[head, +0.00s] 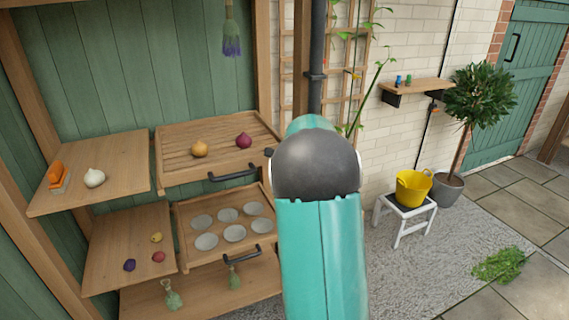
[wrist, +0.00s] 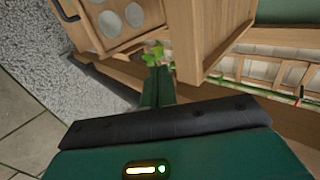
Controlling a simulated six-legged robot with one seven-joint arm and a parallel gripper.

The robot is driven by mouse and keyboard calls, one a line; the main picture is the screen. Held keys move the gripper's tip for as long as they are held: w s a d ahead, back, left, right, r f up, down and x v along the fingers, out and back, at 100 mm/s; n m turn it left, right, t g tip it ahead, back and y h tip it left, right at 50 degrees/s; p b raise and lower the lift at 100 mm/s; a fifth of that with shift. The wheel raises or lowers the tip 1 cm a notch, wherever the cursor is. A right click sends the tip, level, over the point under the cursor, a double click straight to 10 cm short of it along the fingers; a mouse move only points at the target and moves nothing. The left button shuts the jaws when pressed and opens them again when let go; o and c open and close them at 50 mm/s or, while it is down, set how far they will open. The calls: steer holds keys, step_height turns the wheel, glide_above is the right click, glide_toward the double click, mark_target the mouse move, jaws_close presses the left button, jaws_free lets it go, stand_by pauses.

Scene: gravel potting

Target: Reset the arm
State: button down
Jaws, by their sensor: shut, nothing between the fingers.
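My gripper (wrist: 157,74) shows in the wrist view with its narrow green fingers together and empty. It is beside a wooden post and below the edge of a wooden tray with round pale discs (wrist: 111,22). A small green leafy thing (wrist: 153,55) appears just past the fingertips; I cannot tell how far beyond them it is. In the head view my teal arm with its dark grey joint stands up in the middle of the picture. The gripper itself is hidden there.
The wooden shelving at left holds an upper drawer (head: 162,178) with two onions and a lower drawer (head: 184,262) with several discs. A white stool (head: 404,213) with a yellow bucket (head: 412,188) and a potted tree (head: 479,100) stand at right. Paving at lower right is mostly clear.

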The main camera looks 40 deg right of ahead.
steer(key=v, duration=0.9)
steer(key=shift+w, duration=0.1)
steer(key=s+a+r+n+y, duration=0.1)
steer(key=s+a+r+n, duration=0.15)
steer(key=a, duration=0.55)
steer(key=s+a+r+n+g+y, duration=0.1)
steer(key=s+a+n, duration=0.1)
steer(key=a+n, duration=0.35)
steer(key=s+a+r+n+y, duration=0.1)
steer(key=s+a+y, duration=0.1)
steer(key=a, duration=0.8)
steer(key=s+a+f+n+g, duration=0.1)
steer(key=s+a+f+n, duration=0.1)
steer(key=s+a+n, duration=0.4)
steer(key=s+a+f+n+g+h, duration=0.1)
steer(key=s+a+n, duration=0.5)
steer(key=s, duration=0.7)
steer(key=shift+a+f, duration=0.5)
steer(key=shift+a, duration=0.65)
